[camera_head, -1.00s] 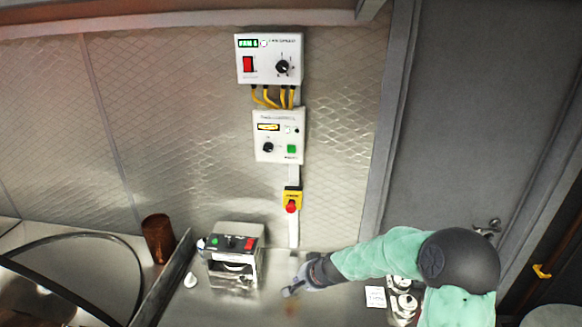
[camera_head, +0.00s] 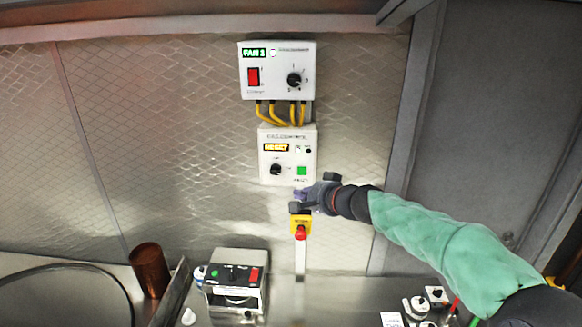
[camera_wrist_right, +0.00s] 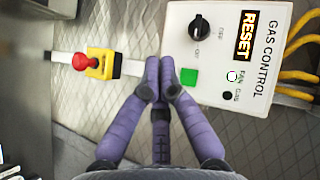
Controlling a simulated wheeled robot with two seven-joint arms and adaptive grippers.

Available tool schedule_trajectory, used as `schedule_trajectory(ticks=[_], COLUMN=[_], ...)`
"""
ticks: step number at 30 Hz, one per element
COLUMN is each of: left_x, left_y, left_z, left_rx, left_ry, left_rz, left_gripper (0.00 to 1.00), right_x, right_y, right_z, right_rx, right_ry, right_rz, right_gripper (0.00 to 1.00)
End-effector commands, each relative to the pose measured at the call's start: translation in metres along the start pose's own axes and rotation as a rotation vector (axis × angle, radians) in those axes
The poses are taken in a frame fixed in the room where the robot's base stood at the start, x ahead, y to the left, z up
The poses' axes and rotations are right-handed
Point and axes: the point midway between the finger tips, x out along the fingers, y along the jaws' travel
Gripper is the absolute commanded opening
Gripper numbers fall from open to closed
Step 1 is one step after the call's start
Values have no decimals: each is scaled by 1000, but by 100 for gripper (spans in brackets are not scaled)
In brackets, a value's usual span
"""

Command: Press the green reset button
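The green reset button (camera_head: 302,170) is a small square at the lower right of the white gas control box (camera_head: 267,163) on the wall. It also shows in the right wrist view (camera_wrist_right: 189,77), just right of my fingertips. My right gripper (camera_head: 299,201) is just below the box in the head view. In the right wrist view its purple fingers (camera_wrist_right: 160,72) are shut together, empty, their tips beside the box's edge. They appear apart from the button; the exact depth gap cannot be told. The box display (camera_wrist_right: 247,36) reads RESET. My left gripper is not in view.
A yellow-and-red emergency stop (camera_head: 300,229) sits just below my right gripper. A fan control box (camera_head: 273,88) hangs above, joined by yellow cables (camera_head: 282,112). A small metal appliance (camera_head: 235,285) and copper cup (camera_head: 150,268) stand on the counter.

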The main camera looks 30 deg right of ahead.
Motion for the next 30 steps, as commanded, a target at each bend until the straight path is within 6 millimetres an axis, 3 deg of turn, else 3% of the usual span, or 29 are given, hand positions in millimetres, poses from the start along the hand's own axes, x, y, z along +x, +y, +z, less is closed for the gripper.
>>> schedule_trajectory(ticks=[16, 30], left_x=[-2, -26], left_y=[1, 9], left_z=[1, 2], left_rx=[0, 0], left_ry=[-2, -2], left_rz=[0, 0], left_gripper=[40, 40], right_x=[1, 38], right_y=[-3, -4], right_z=[-5, -45], right_rx=[2, 1], right_ry=[3, 2], right_rz=[-5, -4], right_gripper=[0, 0])
